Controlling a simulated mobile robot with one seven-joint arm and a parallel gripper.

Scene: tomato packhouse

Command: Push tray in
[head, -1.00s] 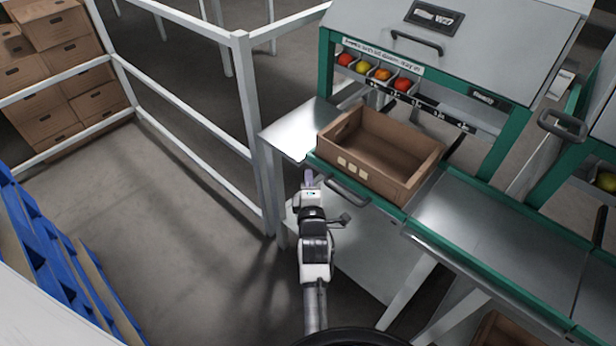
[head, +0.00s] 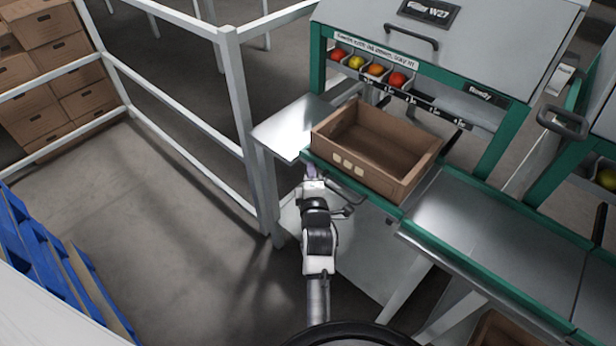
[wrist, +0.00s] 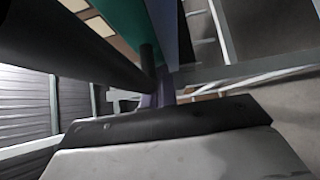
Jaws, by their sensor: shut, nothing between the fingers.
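The tray is a sliding shelf with a green front edge (head: 385,206) and a dark bar handle (head: 346,189), under the machine marked Filler W27. An empty brown cardboard box (head: 350,166) stands on it. My gripper (head: 311,172) is shut and empty, at the left end of the tray's front, close to the handle. In the wrist view the dark handle bar (wrist: 75,50) crosses close in front, and the green edge (wrist: 120,25) shows behind it. I cannot tell whether the fingertips touch the tray. The fingertips are mostly hidden in the wrist view.
A steel side plate (head: 291,130) lies left of the box, beside a white railing (head: 238,100). A steel conveyor (head: 490,235) with green edges runs to the right. The floor between is clear.

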